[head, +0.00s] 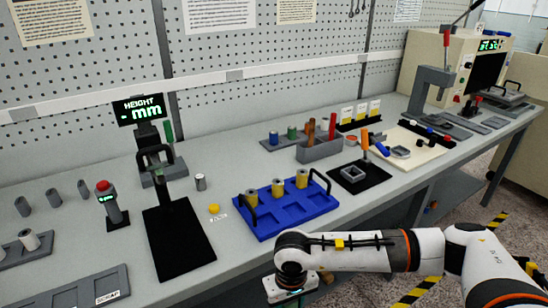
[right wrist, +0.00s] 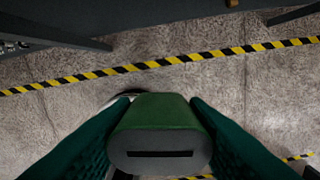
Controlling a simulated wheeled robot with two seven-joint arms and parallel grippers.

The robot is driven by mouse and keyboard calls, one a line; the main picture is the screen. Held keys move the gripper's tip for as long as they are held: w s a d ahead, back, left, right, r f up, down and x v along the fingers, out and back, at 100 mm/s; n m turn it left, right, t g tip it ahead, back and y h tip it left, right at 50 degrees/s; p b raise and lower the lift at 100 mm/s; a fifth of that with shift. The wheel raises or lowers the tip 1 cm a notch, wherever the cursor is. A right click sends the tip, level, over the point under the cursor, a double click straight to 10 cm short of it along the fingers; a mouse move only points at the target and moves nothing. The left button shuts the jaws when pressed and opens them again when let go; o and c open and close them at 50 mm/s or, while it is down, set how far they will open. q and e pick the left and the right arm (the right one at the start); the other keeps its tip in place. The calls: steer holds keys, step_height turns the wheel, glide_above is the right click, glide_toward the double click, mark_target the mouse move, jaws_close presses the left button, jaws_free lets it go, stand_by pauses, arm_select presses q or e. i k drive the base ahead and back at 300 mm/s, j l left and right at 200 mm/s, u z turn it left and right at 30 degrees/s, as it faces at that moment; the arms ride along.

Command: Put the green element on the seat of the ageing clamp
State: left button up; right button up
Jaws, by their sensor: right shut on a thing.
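My right gripper (right wrist: 160,108) is shut on a green element (right wrist: 158,113) with rounded sides and a grey end face with a dark slot. The floor lies behind it in the right wrist view. In the head view my right arm reaches in from the lower right, with its wrist in front of the bench; the fingers are not clear there. I cannot tell for sure which fixture is the ageing clamp; a grey stand with a red-tipped lever (head: 430,88) is at the far right, and a square grey seat on a black base (head: 353,176) is nearer. My left gripper is out of view.
A blue tray (head: 270,228) with several yellow-tan spindles stands near the front edge. A black plate (head: 178,245) and a height display (head: 138,108) are to its left. A cream board (head: 418,150) and a beige machine (head: 450,62) stand right. Yellow-black tape (right wrist: 170,61) marks the floor.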

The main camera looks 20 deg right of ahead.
mark_target(468, 114)
steer(key=i+l, duration=0.1)
steer(key=l, duration=1)
steer(key=i+l, duration=0.15)
steer(key=l, duration=1)
steer(key=i+l, duration=0.1)
steer(key=l, duration=1)
steer(key=i+l+u, duration=0.1)
steer(key=l, duration=1)
steer(key=i+l, duration=0.1)
steer(key=l, duration=1.05)
